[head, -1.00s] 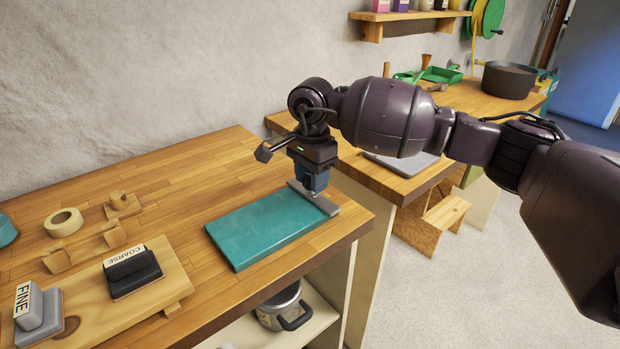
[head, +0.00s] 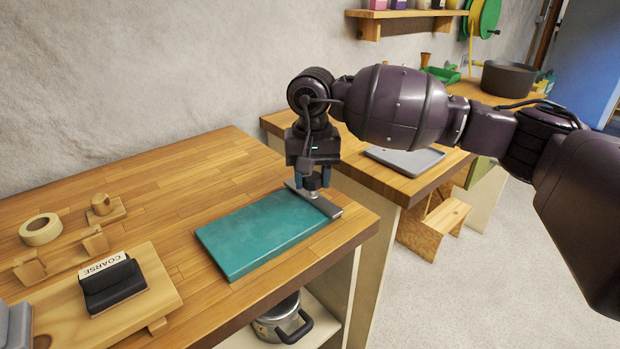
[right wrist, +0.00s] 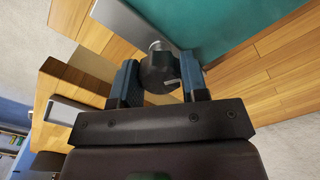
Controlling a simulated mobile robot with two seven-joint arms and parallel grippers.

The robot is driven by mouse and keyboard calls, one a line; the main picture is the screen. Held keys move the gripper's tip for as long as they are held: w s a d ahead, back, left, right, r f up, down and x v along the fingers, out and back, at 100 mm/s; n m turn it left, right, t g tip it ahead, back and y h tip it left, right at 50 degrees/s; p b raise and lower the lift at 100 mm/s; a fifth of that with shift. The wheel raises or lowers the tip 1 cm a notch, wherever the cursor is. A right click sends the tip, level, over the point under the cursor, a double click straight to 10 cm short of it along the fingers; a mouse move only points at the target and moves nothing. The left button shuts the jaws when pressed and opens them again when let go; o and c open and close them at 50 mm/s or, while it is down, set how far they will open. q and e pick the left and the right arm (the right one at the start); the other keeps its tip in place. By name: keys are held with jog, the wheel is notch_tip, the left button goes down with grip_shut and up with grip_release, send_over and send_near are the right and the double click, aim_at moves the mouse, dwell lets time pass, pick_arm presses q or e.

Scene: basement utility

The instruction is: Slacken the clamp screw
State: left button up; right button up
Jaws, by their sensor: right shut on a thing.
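The clamp is a grey metal bar (head: 325,205) lying across the right end of a teal slab (head: 262,236) on the wooden bench. The clamp screw has a dark round knob (right wrist: 158,72) with a silver tip, seen in the right wrist view. In the head view the screw (head: 312,184) stands upright over the bar. My right gripper (head: 312,180) points down from above and is shut on the screw's knob, one blue finger on each side; it also shows in the right wrist view (right wrist: 160,76). My left gripper is not in view.
Left on the bench are a black block labelled COARSE (head: 113,283) on a wooden board (head: 160,306), a tape roll (head: 41,229) and small wooden pieces. A second bench holds a grey tray (head: 405,160) and a dark pot (head: 508,79). Bench behind the slab is clear.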

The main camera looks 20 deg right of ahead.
jog(key=shift+f+n, duration=0.1)
jog(key=shift+n, duration=0.5)
jog(key=shift+n+b, duration=0.3)
jog(key=shift+n, duration=0.2)
jog(key=shift+r, duration=0.2)
jog(key=o, duration=0.9)
